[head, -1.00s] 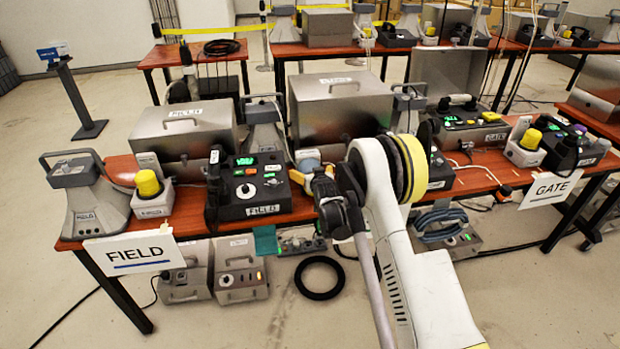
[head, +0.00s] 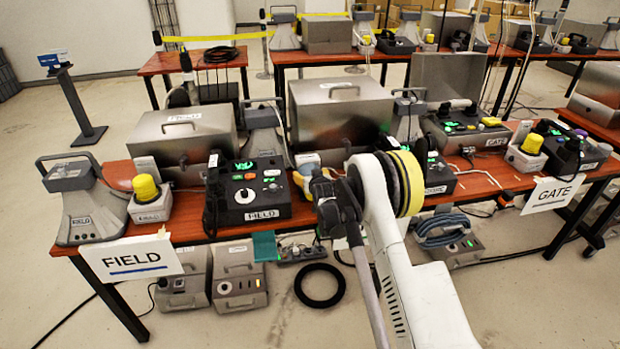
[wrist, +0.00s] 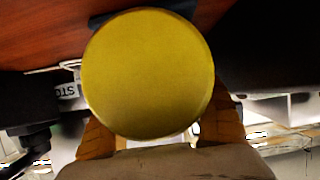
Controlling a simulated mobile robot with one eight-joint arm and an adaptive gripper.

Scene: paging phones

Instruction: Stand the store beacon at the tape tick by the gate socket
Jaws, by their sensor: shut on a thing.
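My gripper (head: 306,178) is at the front edge of the long red-brown table, left of the STORE phone console (head: 440,178). In the wrist view its orange fingers (wrist: 160,140) are shut on the store beacon (wrist: 148,72), seen end-on as a round yellow face. The beacon's lower part is hidden there, and in the head view my wrist and arm hide most of it. The gate socket cannot be told surely; a pale box with a yellow beacon (head: 532,143) stands near the GATE sign (head: 553,194). I cannot make out a tape tick.
The FIELD console (head: 248,190) and FIELD beacon (head: 146,188) stand left of my gripper. Steel cases (head: 340,112) and grey horns line the back. Thin cables cross the tabletop right of the STORE console. A black ring (head: 320,285) lies on the floor below.

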